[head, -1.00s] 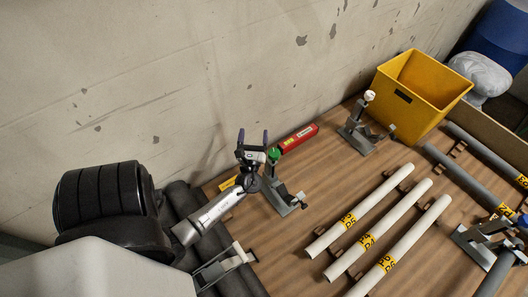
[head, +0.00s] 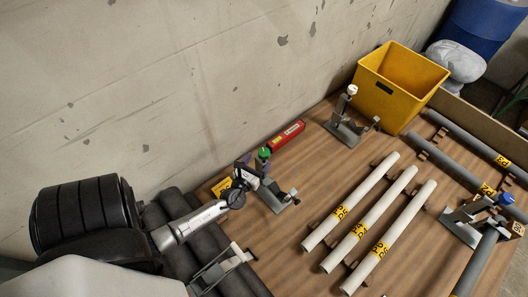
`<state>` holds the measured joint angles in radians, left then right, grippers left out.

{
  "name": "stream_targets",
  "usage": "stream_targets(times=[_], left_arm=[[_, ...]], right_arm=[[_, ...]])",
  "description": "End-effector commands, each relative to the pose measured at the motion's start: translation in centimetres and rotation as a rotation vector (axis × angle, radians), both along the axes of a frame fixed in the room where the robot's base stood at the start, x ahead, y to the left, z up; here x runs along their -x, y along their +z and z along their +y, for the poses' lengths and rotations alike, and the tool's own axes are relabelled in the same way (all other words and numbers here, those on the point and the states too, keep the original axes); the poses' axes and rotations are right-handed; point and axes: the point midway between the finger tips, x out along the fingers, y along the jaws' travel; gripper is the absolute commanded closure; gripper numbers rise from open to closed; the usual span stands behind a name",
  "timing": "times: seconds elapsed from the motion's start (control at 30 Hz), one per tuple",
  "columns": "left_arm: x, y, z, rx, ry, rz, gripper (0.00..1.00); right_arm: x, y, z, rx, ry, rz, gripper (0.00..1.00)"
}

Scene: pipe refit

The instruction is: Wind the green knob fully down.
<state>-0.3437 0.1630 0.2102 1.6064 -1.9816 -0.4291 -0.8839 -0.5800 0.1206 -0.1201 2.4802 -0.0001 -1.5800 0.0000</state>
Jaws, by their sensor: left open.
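The green knob (head: 264,153) tops the screw of a grey clamp (head: 279,199) on the wooden table, near the wall. My left gripper (head: 254,162) is at the knob, with its dark purple fingertips just below and left of it in the picture. The jaws are open. I cannot tell whether the fingers touch the screw or knob. The gripper hides part of the clamp's upright.
A red box (head: 287,136) lies behind the green knob. A white-knob clamp (head: 345,128), a yellow bin (head: 390,98), and a blue-knob clamp (head: 462,228) stand further right. White pipes (head: 372,212) lie on the table (head: 300,240); a yellow label (head: 222,186) is left of the gripper.

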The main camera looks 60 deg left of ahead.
Motion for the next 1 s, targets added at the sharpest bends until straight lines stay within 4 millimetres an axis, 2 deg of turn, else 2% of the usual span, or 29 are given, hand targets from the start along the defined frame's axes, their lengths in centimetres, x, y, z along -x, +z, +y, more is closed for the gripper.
stream_targets(times=[0.1,0.33,0.83,1.0], left_arm=[[-1.7,0.1,1.1,0.001,0.002,-0.003,0.24],[-3.8,0.0,2.3,-0.001,0.000,0.000,0.24],[-4.5,0.0,2.8,-0.001,0.001,-0.001,0.24],[-4.5,0.0,2.8,-0.001,0.001,-0.001,0.40]], right_arm=[[0.0,0.1,0.0,0.000,0.000,0.000,0.57],[0.0,0.0,0.0,0.000,0.000,0.000,0.57],[0.0,0.0,0.0,0.000,0.000,0.000,0.57],[0.0,0.0,0.0,0.000,0.000,0.000,0.57]])
